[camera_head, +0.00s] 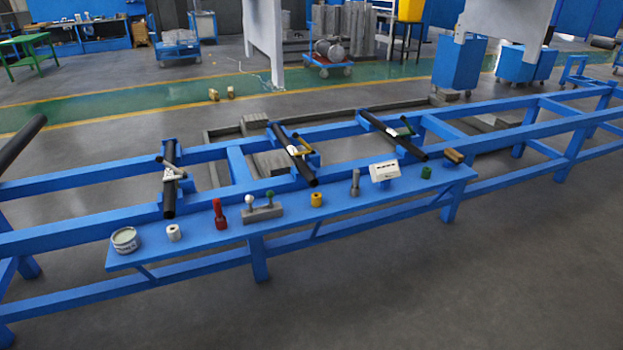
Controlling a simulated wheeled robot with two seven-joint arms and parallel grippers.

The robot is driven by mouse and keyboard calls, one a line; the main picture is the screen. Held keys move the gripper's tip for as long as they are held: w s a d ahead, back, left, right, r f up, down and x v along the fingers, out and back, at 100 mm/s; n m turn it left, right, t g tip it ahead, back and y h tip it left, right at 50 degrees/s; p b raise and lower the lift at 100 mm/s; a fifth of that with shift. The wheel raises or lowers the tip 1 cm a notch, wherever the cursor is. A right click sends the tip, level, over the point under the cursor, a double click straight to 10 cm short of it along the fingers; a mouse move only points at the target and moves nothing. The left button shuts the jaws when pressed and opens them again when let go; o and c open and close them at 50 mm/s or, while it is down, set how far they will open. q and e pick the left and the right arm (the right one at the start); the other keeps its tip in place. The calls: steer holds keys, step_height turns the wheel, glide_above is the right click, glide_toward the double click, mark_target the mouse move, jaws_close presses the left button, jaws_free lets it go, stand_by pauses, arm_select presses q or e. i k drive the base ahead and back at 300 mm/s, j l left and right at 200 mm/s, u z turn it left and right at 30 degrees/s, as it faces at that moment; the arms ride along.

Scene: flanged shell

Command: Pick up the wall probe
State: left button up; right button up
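No part here is clearly marked as the wall probe. A small grey upright piece (355,182), thick below and narrower on top, stands on the blue shelf (330,210) left of a white box (384,171) with dark marks on its face. A grey block (262,214) on the same shelf carries two upright pieces, one with a white ball top (249,200) and one with a green ball top (270,195). I cannot tell which of these is the wall probe. Neither of my grippers is in view.
The shelf also holds a pale can (124,240), a white roll (173,233), a red tool (219,214), a yellow cylinder (316,200), a green cylinder (426,173) and a brown block (453,156). Behind, dark bars (299,163) lie across the blue frame (100,230).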

mark_target(356, 173)
steer(key=i+l+u, duration=0.2)
steer(key=u, duration=0.15)
steer(key=i+l+u, duration=0.15)
steer(key=l+u, duration=0.2)
steer(key=i+l+u, duration=0.1)
steer(key=l+u, duration=0.55)
steer(key=i+l, duration=0.05)
steer(key=l, duration=0.05)
